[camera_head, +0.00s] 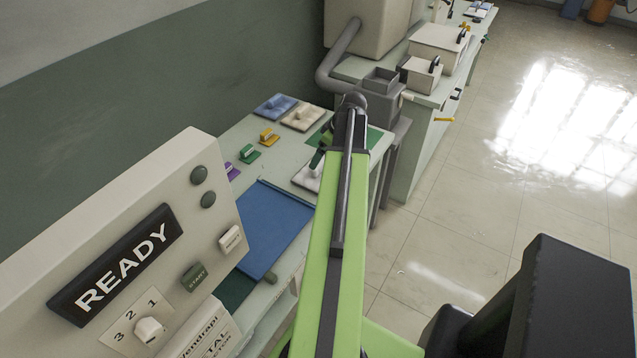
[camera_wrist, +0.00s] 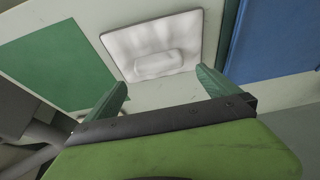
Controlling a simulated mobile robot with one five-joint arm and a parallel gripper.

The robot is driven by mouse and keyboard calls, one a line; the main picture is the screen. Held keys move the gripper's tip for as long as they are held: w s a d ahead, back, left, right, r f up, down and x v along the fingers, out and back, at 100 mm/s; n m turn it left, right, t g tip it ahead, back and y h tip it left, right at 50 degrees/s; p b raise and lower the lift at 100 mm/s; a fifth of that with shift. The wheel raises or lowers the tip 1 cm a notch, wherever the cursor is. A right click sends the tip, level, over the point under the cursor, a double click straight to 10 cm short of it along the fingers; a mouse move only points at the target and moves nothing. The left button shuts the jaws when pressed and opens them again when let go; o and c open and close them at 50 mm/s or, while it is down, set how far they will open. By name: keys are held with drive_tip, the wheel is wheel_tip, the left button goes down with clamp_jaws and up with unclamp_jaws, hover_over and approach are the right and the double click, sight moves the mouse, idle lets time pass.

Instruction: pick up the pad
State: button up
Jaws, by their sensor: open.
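A white pad (camera_wrist: 155,38) with a crumpled-looking surface and a raised block on it lies flat on the pale bench top. In the head view the white pad (camera_head: 306,178) is partly hidden by my arm. My gripper (camera_wrist: 162,82) is open, with its two green fingers spread just short of the pad's near edge in the wrist view. Nothing is between the fingers. In the head view my gripper (camera_head: 321,152) is over the bench by the pad, mostly behind my arm.
Blue (camera_head: 276,106) and beige (camera_head: 302,117) pads lie farther back, near small yellow, green and purple handled pieces. A READY console (camera_head: 130,250) stands at left.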

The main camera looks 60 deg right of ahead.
sight(320, 164)
drive_tip(key=shift+w+f, duration=0.15)
drive_tip(key=shift+f, duration=0.2)
drive_tip(key=b+x, duration=0.5)
drive_tip(key=shift+s+f, duration=0.3)
drive_tip(key=shift+r, duration=0.15)
drive_tip(key=shift+c, duration=0.3)
drive_tip(key=c, duration=1.3)
drive_tip(key=shift+r+p, duration=0.55)
drive_tip(key=shift+p, duration=0.15)
wheel_tip(320, 164, up, 4)
drive_tip(key=p, duration=0.4)
drive_tip(key=s+a+r+p, duration=0.3)
drive_tip(key=s+r+p, duration=0.3)
drive_tip(key=s, duration=0.5)
